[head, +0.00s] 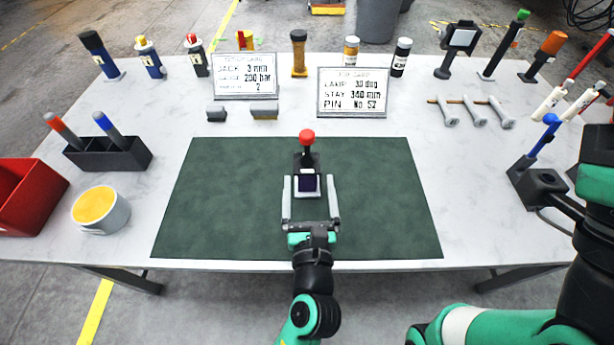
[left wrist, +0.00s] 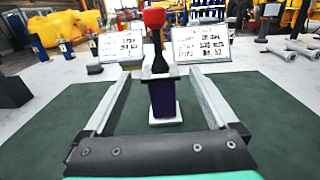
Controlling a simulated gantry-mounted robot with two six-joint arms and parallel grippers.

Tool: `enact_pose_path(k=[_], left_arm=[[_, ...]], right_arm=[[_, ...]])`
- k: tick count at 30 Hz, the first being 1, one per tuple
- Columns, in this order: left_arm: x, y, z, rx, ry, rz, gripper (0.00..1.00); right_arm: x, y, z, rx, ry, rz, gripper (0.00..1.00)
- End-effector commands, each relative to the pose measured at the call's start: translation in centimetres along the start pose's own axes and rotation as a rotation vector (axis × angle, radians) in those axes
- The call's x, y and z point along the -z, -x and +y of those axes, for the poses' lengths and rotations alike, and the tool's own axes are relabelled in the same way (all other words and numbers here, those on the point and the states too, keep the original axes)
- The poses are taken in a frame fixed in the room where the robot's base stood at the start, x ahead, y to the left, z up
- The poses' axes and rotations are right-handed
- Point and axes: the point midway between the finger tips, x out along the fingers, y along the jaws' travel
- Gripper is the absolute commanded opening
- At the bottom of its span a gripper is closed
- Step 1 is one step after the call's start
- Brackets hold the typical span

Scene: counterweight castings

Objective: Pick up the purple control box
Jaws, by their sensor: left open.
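The purple control box (head: 308,184) stands upright on the green mat, with a black stem and red knob on top and a pale base. In the left wrist view the box (left wrist: 162,98) is between the two fingers, with gaps visible on both sides. My left gripper (head: 309,178) is open, its fingers reaching along either side of the box without visibly gripping it. My right arm shows at the lower right, but its gripper is not in view.
The green mat (head: 230,205) is otherwise clear. Two sign plates (head: 352,92) stand behind it. A yellow-filled cup (head: 101,210), a red bin (head: 27,195) and a dark pen holder (head: 108,154) are at the left. A black holder (head: 538,186) with a blue-handled tool is at the right.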

Motion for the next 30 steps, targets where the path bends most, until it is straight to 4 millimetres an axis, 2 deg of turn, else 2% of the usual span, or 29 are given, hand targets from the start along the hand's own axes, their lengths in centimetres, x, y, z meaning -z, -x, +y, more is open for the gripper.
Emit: enact_pose_path(k=[2,9,12,15,23,30], left_arm=[[1.0,0.0,0.0,-0.001,0.002,0.001,0.93],[6.9,-0.1,0.0,-0.001,0.004,0.002,0.93],[8.7,-0.1,0.0,0.000,0.006,0.000,0.93],[8.1,-1.4,0.1,-0.003,0.009,-0.001,0.93],[8.1,-2.6,0.1,-0.003,0.010,-0.001,0.93],[8.2,-6.8,0.0,-0.002,0.010,-0.002,0.93]], right_arm=[[-0.5,0.6,0.0,0.000,0.000,0.000,0.50],[-3.4,3.7,0.0,0.000,0.000,0.000,0.50],[-4.3,4.7,0.0,0.000,0.000,0.000,0.50],[-4.4,4.8,0.0,0.000,0.000,0.000,0.50],[-4.8,5.2,0.0,0.000,0.000,0.000,0.50],[-6.7,7.2,0.0,0.000,0.000,0.000,0.50]])
